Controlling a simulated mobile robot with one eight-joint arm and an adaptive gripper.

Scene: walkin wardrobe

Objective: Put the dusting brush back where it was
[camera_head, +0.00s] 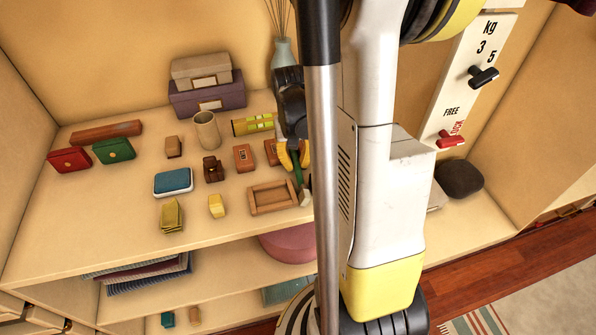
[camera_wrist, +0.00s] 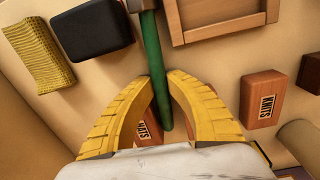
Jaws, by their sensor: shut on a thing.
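The dusting brush (camera_head: 297,171) has a green handle, which also shows in the wrist view (camera_wrist: 153,62). My gripper (camera_head: 292,160) has its yellow fingers closed around that handle, seen close up in the wrist view (camera_wrist: 155,77). The bristles are mostly hidden behind my arm or out of frame. I cannot tell whether the brush touches the shelf.
The shelf holds small blocks, including a KNITS block (camera_wrist: 262,98), a dark box (camera_wrist: 92,29) and a yellow ribbed block (camera_wrist: 36,52). A vase (camera_head: 285,53) stands behind my gripper. A beige cup (camera_head: 206,130) and stacked boxes (camera_head: 206,98) stand further left.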

